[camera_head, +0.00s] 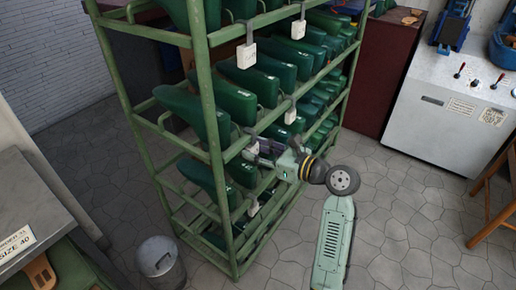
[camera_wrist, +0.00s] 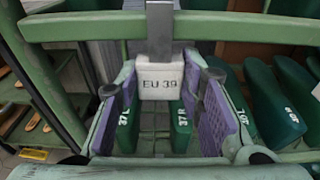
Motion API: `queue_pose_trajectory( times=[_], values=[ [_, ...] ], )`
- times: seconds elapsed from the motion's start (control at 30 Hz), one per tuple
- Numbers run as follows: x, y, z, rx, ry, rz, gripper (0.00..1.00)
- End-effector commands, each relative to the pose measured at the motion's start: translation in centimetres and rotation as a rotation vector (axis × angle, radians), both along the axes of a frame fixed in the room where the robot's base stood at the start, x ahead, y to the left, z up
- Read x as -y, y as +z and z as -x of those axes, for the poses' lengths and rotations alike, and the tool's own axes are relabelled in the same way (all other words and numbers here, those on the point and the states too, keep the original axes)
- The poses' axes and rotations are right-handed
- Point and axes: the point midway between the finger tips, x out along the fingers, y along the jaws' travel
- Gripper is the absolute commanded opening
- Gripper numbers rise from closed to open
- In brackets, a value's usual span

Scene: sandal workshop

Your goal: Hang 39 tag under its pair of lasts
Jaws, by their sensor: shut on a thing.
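A white tag (camera_wrist: 161,82) marked EU 39 sits between the purple pads of my gripper (camera_wrist: 160,97) in the wrist view. Its grey metal strap rises in front of a green rail (camera_wrist: 230,29); whether it is hooked over the rail is hidden. Below and behind the tag are green lasts marked 37 L (camera_wrist: 125,122) and 37 R (camera_wrist: 181,125). More green lasts (camera_wrist: 272,95) stand to the right, their numbers hard to read. In the head view my gripper (camera_head: 262,153) is at the rack's front side, with a white tag (camera_head: 250,150) at its tip.
The green rack (camera_head: 216,140) holds several rows of lasts. Other white tags hang on it, one higher (camera_head: 247,56) and one farther right (camera_head: 290,116). A grey bin (camera_head: 158,256) and a table (camera_head: 35,205) with a SIZE 40 sign stand left.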

Motion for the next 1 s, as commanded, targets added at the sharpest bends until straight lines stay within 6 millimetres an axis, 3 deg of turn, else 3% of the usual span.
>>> queue_pose_trajectory(
  times=[0.2,0.23,0.57,0.87,1.0],
  values=[
    [0.0,0.0,0.0,0.000,0.000,0.000,0.11],
    [0.0,0.0,0.0,0.000,0.000,0.000,0.35],
    [0.0,0.0,0.0,0.000,0.000,0.000,0.57],
    [0.1,0.0,0.0,0.000,-0.001,0.000,0.58],
    [1.0,0.2,0.6,0.001,-0.003,-0.002,0.58]
  ],
)
